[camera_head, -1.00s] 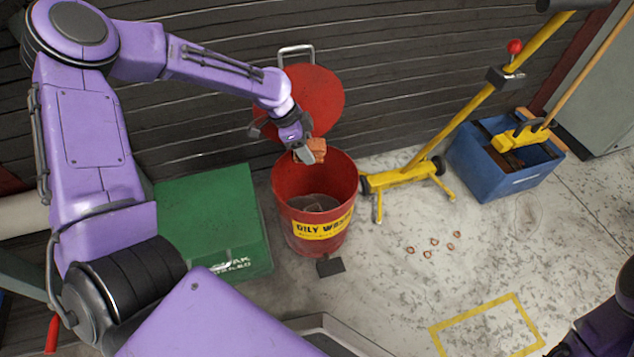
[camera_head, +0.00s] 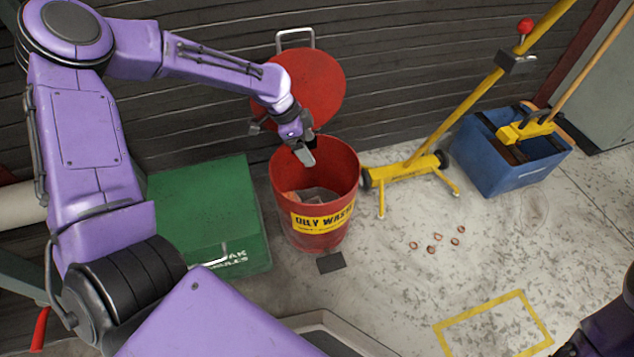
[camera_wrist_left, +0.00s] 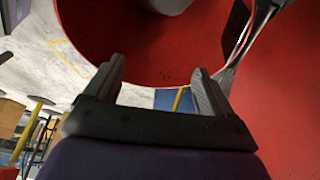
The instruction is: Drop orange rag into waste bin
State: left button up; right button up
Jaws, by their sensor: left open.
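The red waste bin (camera_head: 282,217) stands on the floor against the slatted wall, with a yellow "OILY WASTE" label and its round red lid (camera_head: 312,88) raised behind it. My left gripper (camera_head: 306,153) is open and empty above the back rim of the bin. In the left wrist view its two fingers (camera_wrist_left: 158,90) are apart with nothing between them, and the red bin wall (camera_wrist_left: 150,62) shows beyond. A small orange-brown patch, apparently the orange rag (camera_head: 290,198), shows inside the bin at its left. Grey material lies beside it. My right gripper is not in view.
A green box (camera_head: 205,205) stands left of the bin. A yellow wheeled stand (camera_head: 405,173) and a blue crate (camera_head: 515,172) with a mop are to the right. Several small copper-coloured rings (camera_head: 437,236) lie on the floor near a yellow floor marking (camera_head: 497,322).

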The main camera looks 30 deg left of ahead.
pick_arm(q)
jog(key=p+v, duration=0.6)
jog(key=v, duration=0.4)
jog(key=shift+r, duration=0.25)
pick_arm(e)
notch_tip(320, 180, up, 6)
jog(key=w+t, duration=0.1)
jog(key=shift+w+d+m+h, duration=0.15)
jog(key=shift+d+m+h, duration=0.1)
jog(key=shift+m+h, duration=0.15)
pick_arm(q)
jog(key=shift+s+a, duration=0.1)
jog(key=shift+s, duration=0.05)
